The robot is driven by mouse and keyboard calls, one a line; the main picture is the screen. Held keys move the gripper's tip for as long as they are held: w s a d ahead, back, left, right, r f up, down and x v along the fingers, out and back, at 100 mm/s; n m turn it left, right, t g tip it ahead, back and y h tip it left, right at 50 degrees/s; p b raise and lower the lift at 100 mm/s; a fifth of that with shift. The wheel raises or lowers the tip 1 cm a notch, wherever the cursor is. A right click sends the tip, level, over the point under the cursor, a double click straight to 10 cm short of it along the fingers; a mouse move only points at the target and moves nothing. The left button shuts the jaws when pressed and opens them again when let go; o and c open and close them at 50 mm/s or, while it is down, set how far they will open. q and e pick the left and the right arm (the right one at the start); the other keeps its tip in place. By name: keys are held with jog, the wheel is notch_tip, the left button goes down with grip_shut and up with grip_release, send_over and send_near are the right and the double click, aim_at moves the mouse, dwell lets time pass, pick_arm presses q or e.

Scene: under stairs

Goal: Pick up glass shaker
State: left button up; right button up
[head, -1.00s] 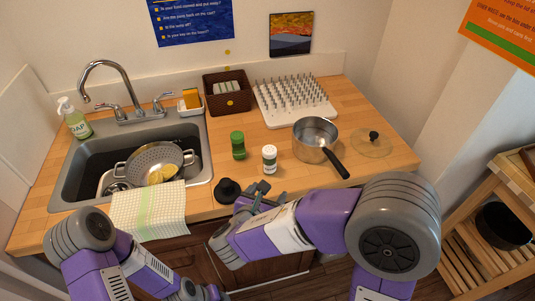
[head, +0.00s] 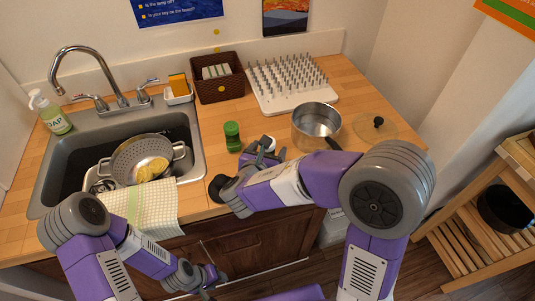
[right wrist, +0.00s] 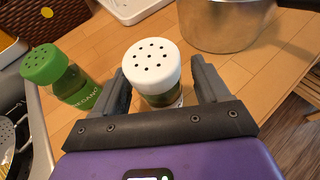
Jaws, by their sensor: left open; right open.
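A glass shaker with a white perforated cap (right wrist: 152,66) stands upright on the wooden counter. In the head view its white cap (head: 268,143) shows behind my right gripper, which hides most of its body. My right gripper (right wrist: 163,78) is open, with one finger on each side of this shaker. A second shaker with a green cap and an oregano label (right wrist: 66,80) stands to its left, outside the fingers; it also shows in the head view (head: 232,137). My left gripper (head: 208,280) is open and low in front of the counter, away from the shakers.
A steel pot (head: 316,125) stands right of the shakers, with a glass lid (head: 375,127) beyond it. A sink holding a colander (head: 142,158) is at left. A towel (head: 140,210) hangs over the front edge. A spiked white rack (head: 290,97) and brown basket (head: 217,80) stand behind.

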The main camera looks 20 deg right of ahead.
jog(key=c, duration=1.1)
notch_tip(320, 180, up, 10)
jog(key=p, duration=0.4)
